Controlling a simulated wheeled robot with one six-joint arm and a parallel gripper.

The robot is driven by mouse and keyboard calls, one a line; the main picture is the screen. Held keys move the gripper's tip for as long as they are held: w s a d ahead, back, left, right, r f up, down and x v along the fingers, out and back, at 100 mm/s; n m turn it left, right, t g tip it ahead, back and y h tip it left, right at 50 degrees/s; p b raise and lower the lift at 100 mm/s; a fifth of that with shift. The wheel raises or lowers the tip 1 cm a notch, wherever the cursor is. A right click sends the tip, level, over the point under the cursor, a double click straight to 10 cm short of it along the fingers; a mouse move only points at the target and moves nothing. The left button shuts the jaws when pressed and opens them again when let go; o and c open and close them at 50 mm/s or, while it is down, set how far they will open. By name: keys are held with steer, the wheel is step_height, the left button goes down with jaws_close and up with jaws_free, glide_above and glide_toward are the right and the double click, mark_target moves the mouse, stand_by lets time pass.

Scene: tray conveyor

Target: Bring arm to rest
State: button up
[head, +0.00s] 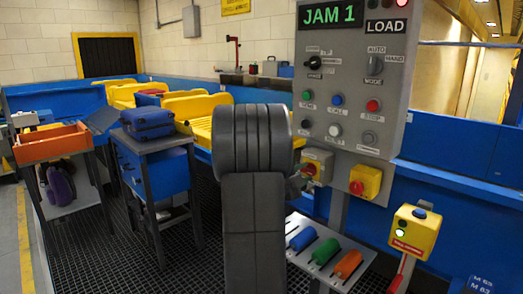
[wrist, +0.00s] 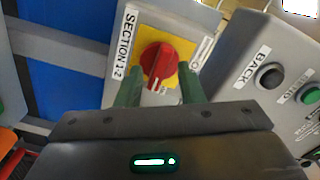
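In the wrist view my gripper (wrist: 160,92) is open, its two green fingers apart. Between and beyond the fingertips is a red rotary switch (wrist: 158,62) on a yellow plate, labelled SECTION 1-2. I cannot tell whether the fingers touch the knob. A grey box with a red and yellow switch (head: 314,167) shows just right of my arm.
The grey control panel (head: 352,75) with a JAM 1 display (head: 331,14) stands at right. A second yellow switch box (head: 365,181) and a yellow pendant box (head: 414,231) are nearby. A blue suitcase (head: 147,122) lies on a stand at left. Yellow trays (head: 196,106) line the conveyor behind.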

steer(key=n+p, duration=0.3)
steer(key=shift+r, duration=0.2)
steer(key=shift+f+n+p, duration=0.15)
steer(key=shift+n+p, duration=0.45)
